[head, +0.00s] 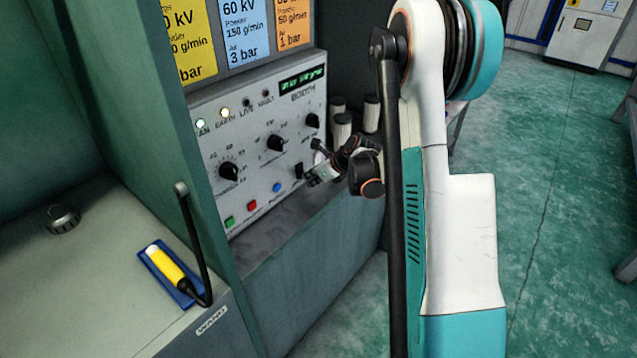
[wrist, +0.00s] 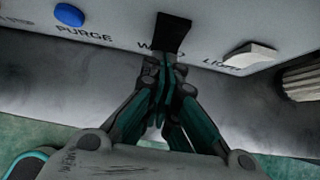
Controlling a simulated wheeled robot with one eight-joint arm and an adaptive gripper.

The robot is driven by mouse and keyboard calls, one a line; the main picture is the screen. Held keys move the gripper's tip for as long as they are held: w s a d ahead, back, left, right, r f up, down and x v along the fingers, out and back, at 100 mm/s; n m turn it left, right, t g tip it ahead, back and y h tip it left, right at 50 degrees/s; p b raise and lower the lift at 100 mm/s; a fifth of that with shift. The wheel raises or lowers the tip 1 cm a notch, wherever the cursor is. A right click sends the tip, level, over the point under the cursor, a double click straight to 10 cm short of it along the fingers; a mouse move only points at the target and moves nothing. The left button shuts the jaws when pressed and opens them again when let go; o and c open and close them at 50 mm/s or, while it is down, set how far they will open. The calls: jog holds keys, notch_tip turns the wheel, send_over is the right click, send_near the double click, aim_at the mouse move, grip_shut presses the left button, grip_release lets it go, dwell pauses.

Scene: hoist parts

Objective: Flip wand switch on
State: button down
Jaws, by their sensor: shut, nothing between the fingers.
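The wand switch is a black lever (wrist: 172,34) on the grey control panel, in the top middle of the wrist view. Its "WAND" label is partly hidden. In the head view the black switch (head: 298,170) sits at the panel's lower right. My gripper (wrist: 163,72) is shut and empty, its fingertips just below the lever's near end. They look very close to it; I cannot tell whether they touch. In the head view my gripper (head: 314,179) is just right of the switch, in front of the panel.
A blue purge button (wrist: 69,15) is left of the switch and a pale light switch (wrist: 250,56) is right of it. The panel (head: 250,130) also has knobs and red and green buttons. Pale cylinders (head: 342,130) stand right of the panel. A yellow-handled tool (head: 165,264) lies on the left counter.

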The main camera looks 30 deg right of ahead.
jog(key=shift+w+a, duration=0.1)
jog(key=shift+w, duration=0.05)
jog(key=shift+w+a+f+b, duration=0.1)
jog(key=shift+w+f+b, duration=0.15)
jog(key=shift+f+b, duration=0.1)
jog(key=shift+r, duration=0.25)
jog(key=shift+r+p, duration=0.55)
jog(key=shift+r, duration=0.25)
